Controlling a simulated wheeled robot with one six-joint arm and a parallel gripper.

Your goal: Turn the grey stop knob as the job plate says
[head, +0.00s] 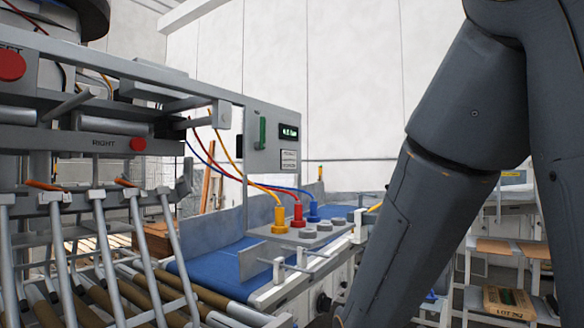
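A small white plate with dark print (289,160), perhaps the job plate, is on the grey control panel (257,158). Its print is too small to read. Several low grey round caps, including a near one (307,233), sit in a row on a grey block beside the blue belt. I cannot tell whether one is the stop knob. A dark round knob (323,301) shows lower, on the conveyor's side. My arm fills the right side and runs down out of the picture. My gripper is not visible.
Yellow (280,216), red (298,213) and blue (314,211) plugs with hoses stand on the block. A green handle (262,133) and lit display (289,132) are on the panel. Grey bars and rollers fill the left. A shelf with a sack (508,302) stands right.

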